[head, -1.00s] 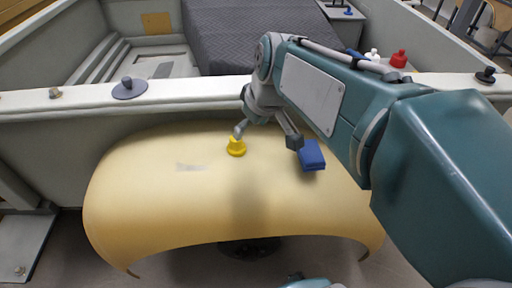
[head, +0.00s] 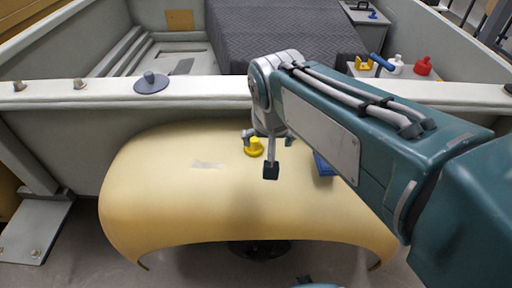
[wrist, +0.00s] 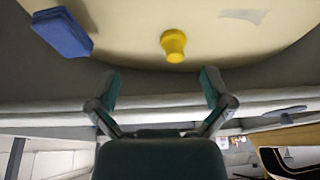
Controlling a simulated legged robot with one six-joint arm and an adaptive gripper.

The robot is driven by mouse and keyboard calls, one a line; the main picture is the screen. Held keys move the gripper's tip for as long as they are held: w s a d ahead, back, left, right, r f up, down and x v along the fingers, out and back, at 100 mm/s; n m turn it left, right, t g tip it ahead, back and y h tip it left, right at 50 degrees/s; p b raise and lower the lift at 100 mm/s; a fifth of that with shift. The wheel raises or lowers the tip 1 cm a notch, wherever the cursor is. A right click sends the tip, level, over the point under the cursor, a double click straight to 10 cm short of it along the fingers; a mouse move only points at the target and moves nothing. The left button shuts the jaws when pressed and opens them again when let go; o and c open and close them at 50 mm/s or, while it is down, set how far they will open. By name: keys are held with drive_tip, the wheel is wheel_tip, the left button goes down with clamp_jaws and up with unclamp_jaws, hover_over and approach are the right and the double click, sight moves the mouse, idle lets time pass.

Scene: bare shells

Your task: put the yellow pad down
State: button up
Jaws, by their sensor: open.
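The yellow pad (head: 254,148), a small round piece with a raised knob, rests upright on top of the curved tan shell (head: 180,180). My gripper (head: 280,156) is open and empty, just right of the pad in the head view. In the wrist view the pad (wrist: 174,45) stands beyond the spread fingertips of my gripper (wrist: 161,80), apart from both fingers. The pad is in plain sight there.
A blue block (head: 322,164) lies on the shell, partly hidden by my arm; it also shows in the wrist view (wrist: 62,32). A pale rim (head: 200,90) runs behind the shell. White (head: 396,65) and red (head: 423,66) bottles stand beyond. The shell's left side is clear.

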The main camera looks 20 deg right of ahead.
sight(253, 138)
drive_tip(key=w+f+m+g, duration=0.1)
drive_tip(key=w+f+m, duration=0.1)
drive_tip(key=w, duration=0.7)
drive_tip(key=shift+h, duration=0.3)
drive_tip(key=x, duration=1)
drive_tip(key=shift+a+f, duration=0.25)
drive_tip(key=shift+a, duration=0.05)
drive_tip(key=c, duration=1)
drive_tip(key=shift+o, duration=0.2)
drive_tip(key=shift+s+r, duration=0.1)
drive_tip(key=shift+r, duration=1.8)
drive_tip(key=s+r, duration=0.9)
drive_tip(key=s, duration=0.4)
drive_tip(key=shift+s+r, duration=0.2)
drive_tip(key=shift+s, duration=0.2)
